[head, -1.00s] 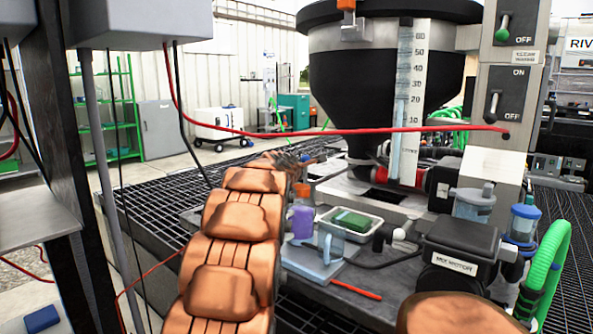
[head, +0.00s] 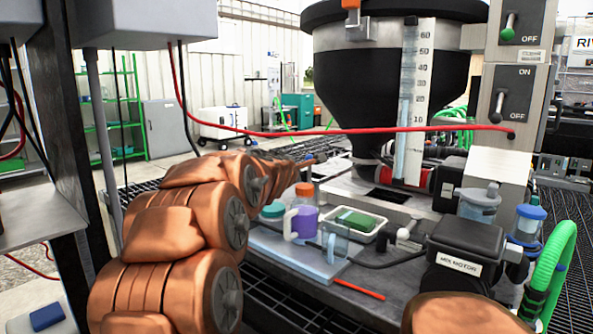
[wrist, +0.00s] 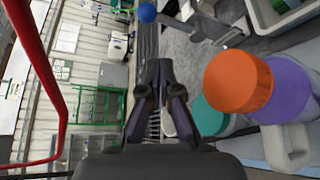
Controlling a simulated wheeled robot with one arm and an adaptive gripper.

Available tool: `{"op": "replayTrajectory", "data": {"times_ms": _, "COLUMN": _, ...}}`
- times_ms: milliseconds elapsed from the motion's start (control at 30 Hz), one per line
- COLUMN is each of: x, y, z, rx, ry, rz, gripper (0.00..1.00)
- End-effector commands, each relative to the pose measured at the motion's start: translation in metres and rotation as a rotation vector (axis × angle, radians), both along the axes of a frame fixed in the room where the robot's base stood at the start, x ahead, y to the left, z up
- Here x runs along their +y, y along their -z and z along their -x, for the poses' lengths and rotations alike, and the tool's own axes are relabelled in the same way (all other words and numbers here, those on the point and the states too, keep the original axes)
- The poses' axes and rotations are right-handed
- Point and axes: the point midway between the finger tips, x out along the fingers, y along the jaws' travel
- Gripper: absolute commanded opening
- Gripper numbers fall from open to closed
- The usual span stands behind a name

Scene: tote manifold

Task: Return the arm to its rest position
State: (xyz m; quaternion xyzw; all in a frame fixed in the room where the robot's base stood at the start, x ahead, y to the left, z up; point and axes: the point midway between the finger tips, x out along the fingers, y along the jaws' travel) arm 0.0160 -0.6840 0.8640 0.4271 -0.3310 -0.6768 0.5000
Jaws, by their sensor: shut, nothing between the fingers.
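My copper-coloured arm (head: 180,225) rises at the left of the head view and reaches back toward the black hopper. My gripper shows in the wrist view (wrist: 158,75); its dark fingers are together with nothing between them. In the head view the far end of the arm is small and its fingers cannot be made out clearly. An orange-capped jug with purple contents (head: 302,215) stands just right of the arm. In the wrist view its orange cap (wrist: 238,80) is close to the right of my gripper, apart from it.
A red cable (head: 340,130) crosses above the bench; it also hangs at the left of the wrist view (wrist: 50,100). A tray with a green block (head: 352,222), a clear pitcher (head: 335,243) and the mix motor (head: 467,250) stand on the bench. A dark post (head: 65,170) is left.

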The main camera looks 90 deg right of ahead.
Motion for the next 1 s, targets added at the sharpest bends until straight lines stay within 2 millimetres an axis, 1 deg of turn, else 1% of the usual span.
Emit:
{"op": "replayTrajectory", "data": {"times_ms": 200, "x": 0.008, "y": -0.003, "z": -0.001, "rx": 0.0, "ry": 0.0, "rz": 0.002, "gripper": 0.0}}
{"op": "replayTrajectory", "data": {"times_ms": 833, "x": 0.009, "y": -0.003, "z": -0.002, "rx": -0.001, "ry": -0.001, "rz": 0.001, "gripper": 0.0}}
{"op": "replayTrajectory", "data": {"times_ms": 933, "x": 0.012, "y": -0.009, "z": -0.011, "rx": -0.017, "ry": -0.004, "rz": -0.002, "gripper": 0.0}}
{"op": "replayTrajectory", "data": {"times_ms": 967, "x": 0.014, "y": -0.012, "z": -0.016, "rx": -0.028, "ry": -0.004, "rz": -0.005, "gripper": 0.0}}
{"op": "replayTrajectory", "data": {"times_ms": 1000, "x": 0.017, "y": -0.017, "z": -0.024, "rx": -0.047, "ry": -0.004, "rz": -0.01, "gripper": 0.0}}
